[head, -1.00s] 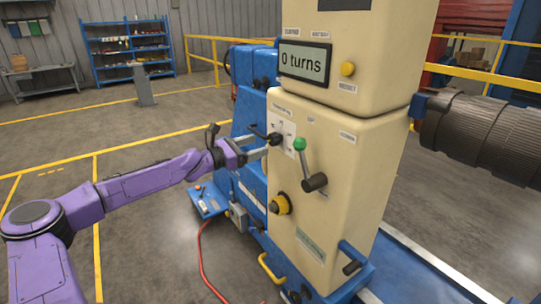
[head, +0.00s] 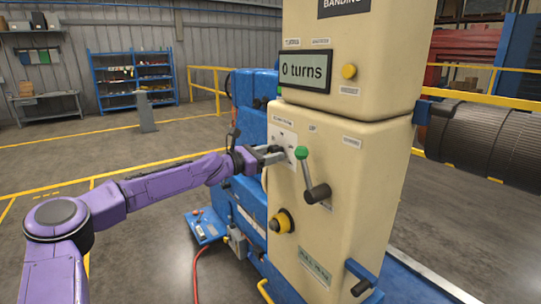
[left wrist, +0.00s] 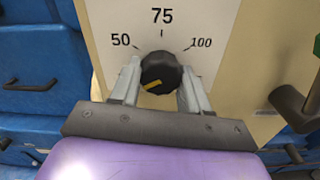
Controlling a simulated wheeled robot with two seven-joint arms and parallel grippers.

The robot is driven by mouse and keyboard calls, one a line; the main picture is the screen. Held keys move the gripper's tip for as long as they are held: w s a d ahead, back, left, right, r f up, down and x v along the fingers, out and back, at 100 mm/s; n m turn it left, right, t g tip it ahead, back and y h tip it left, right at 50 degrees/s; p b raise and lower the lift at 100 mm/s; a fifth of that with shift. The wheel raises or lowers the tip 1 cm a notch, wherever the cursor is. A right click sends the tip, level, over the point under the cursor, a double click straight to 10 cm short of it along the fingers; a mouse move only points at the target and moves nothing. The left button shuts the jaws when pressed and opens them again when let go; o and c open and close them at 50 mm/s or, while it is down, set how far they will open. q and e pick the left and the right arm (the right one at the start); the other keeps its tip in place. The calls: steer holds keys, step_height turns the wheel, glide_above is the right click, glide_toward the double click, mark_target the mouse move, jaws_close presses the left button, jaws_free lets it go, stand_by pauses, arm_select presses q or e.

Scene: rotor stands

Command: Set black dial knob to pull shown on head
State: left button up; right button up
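The black dial knob (left wrist: 161,73) is on the cream panel in the left wrist view, under the marks 50, 75 and 100. Its yellow pointer line lies on the lower left of its face, on none of these marks. My left gripper (left wrist: 160,80) has a finger on each side of the knob, both apparently touching it. In the head view my left gripper (head: 277,152) is at the panel and largely hides the knob. The display (head: 304,71) on the machine's upper head reads "0 turns". My right gripper is not in view.
A green-topped lever (head: 301,153) on a dark hub stands just right of my left gripper. Blue machine parts (head: 252,105) lie close behind the panel.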

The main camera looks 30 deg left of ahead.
arm_select(q)
steer(key=m+b, duration=0.2)
steer(key=m, duration=0.2)
steer(key=shift+f+b, duration=0.15)
steer(key=shift+b, duration=0.2)
steer(key=m+b, duration=0.4)
steer(key=m, duration=0.2)
steer(key=m+b, duration=0.3)
steer(key=m, duration=0.2)
steer(key=shift+a+r+m+b, duration=0.15)
steer(key=shift+r+m+b, duration=0.05)
steer(key=shift+m+b, duration=0.2)
steer(key=m+b, duration=0.3)
steer(key=m, duration=0.2)
steer(key=shift+r, duration=0.15)
steer(key=shift+r+m+b, duration=0.15)
steer(key=shift+m+b, duration=0.45)
steer(key=shift+m, duration=0.7)
steer(key=shift+r+m, duration=0.1)
steer(key=shift+m, duration=0.2)
